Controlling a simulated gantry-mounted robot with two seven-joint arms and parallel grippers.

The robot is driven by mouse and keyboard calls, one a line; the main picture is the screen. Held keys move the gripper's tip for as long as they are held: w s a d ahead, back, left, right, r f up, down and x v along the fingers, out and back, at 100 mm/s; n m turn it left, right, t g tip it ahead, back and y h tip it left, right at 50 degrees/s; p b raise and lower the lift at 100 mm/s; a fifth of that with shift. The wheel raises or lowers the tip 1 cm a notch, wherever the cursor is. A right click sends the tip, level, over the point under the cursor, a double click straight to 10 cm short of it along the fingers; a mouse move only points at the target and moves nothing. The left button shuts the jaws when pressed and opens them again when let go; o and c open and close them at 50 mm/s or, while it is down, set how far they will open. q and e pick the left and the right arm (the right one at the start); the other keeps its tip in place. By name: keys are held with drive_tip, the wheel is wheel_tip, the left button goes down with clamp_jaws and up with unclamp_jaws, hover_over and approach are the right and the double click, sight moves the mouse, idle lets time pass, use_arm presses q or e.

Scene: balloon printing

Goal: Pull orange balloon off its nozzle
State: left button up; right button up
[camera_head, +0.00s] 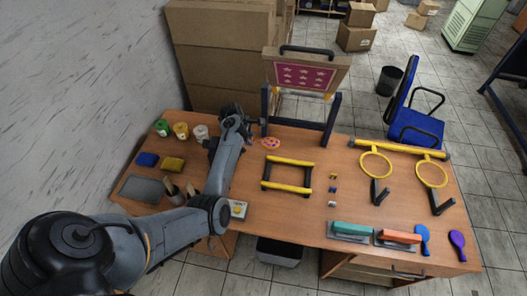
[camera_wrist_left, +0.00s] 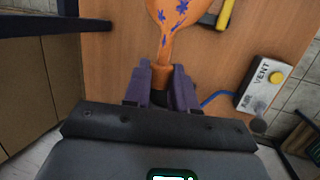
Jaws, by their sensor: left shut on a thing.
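The orange balloon (camera_wrist_left: 170,20) has blue printed marks and shows at the top of the left wrist view, its upper part cut off. My left gripper (camera_wrist_left: 162,88) is shut on its narrow orange neck, which runs down between the purple fingers. In the head view the balloon (camera_head: 271,143) looks small and flat beside my left gripper (camera_head: 255,140), over the back middle of the table. The nozzle cannot be made out in either view. My right gripper is not in view.
The wooden table (camera_head: 265,235) bears a yellow-barred frame (camera_head: 287,160), a white VENT box (camera_head: 238,209) with a yellow button, and yellow rings (camera_head: 431,173) at right. A pink star-patterned screen (camera_head: 303,76) stands raised at the back. Jars (camera_head: 181,131) and sponges stand at left.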

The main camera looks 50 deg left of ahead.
use_arm(q)
wheel_tip(320, 180, up, 6)
drive_tip(key=p, duration=0.5)
drive_tip(key=shift+r+p, duration=0.2)
drive_tip(key=shift+p, duration=0.15)
drive_tip(key=shift+r+b, duration=0.1)
drive_tip(key=shift+b, duration=0.25)
drive_tip(key=shift+r, duration=0.95)
